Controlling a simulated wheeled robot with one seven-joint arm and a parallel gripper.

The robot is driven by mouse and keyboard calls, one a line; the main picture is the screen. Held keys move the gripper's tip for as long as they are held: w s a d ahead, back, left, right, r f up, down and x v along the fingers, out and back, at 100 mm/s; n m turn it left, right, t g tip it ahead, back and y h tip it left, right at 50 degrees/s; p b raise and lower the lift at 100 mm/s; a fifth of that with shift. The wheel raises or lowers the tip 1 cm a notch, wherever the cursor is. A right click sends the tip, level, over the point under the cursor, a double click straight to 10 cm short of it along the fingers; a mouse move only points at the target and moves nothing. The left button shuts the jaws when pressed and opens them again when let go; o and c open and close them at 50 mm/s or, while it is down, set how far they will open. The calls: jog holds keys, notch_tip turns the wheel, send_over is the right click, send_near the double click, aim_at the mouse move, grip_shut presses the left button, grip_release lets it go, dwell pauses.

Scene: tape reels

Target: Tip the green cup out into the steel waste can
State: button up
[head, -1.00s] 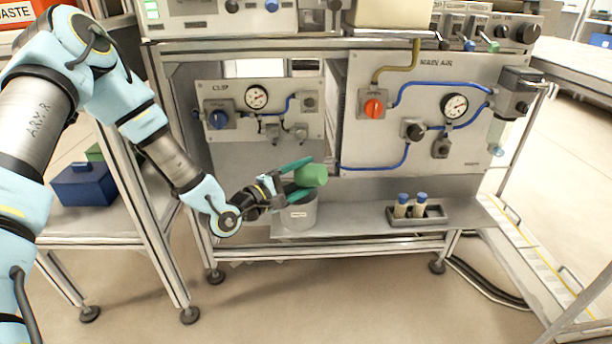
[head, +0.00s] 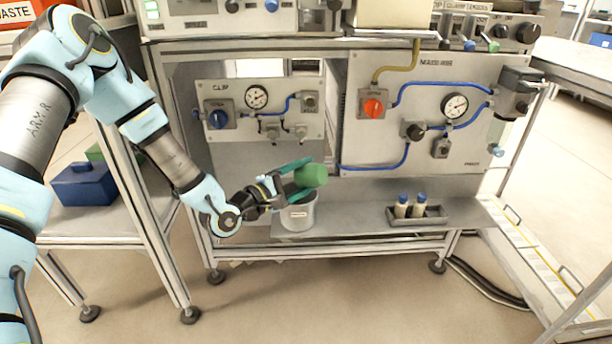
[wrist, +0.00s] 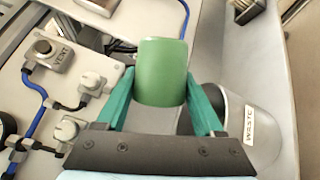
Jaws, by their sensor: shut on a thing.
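My gripper (head: 304,178) is shut on the green cup (head: 312,175), with one teal finger on each side of it. The cup is tilted well over, nearly on its side, above the steel waste can (head: 299,217). In the wrist view the cup (wrist: 163,72) sits between the fingers, and the can (wrist: 262,138), labelled WASTE, is below and to the right. The can stands upright on the lower shelf, partly hidden by my gripper. The cup's inside is not visible, and I see nothing falling from it.
A grey rack (head: 432,218) with blue-capped bottles stands on the shelf (head: 360,216) to the right. Behind are panels with gauges, valves and blue hoses (head: 440,85). A blue box (head: 82,186) sits on the left table. The shelf between can and rack is clear.

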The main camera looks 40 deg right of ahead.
aim_at(308, 165)
jog(key=shift+r, duration=0.1)
jog(key=shift+r+m+y+p, duration=0.4)
jog(key=shift+m+p, duration=0.45)
jog(key=shift+m, duration=0.05)
jog(key=m+p, duration=0.1)
jog(key=m+y+p, duration=0.1)
jog(key=shift+s+r+m+t, duration=0.1)
jog(key=shift+r+m+t, duration=0.2)
jog(key=shift+r, duration=0.05)
jog(key=m+t+y, duration=0.1)
jog(key=m, duration=0.1)
jog(key=r+m+p, duration=0.1)
jog(key=m, duration=0.1)
jog(key=shift+d+t+y, duration=0.1)
jog(key=shift+t+y, duration=0.3)
jog(key=m+t, duration=0.1)
jog(key=m, duration=0.1)
jog(key=r+m+t+y, duration=0.1)
jog(key=m, duration=0.1)
jog(key=shift+s+r+m, duration=0.1)
jog(key=shift+m, duration=0.3)
jog(key=shift+r+m+t+y+b, duration=0.25)
jog(key=shift+m+t+y+b, duration=0.2)
jog(key=shift+m+t, duration=0.4)
jog(key=shift+w+r+m+t, duration=0.25)
jog(key=shift+m+t, duration=0.2)
jog(key=shift+m, duration=0.3)
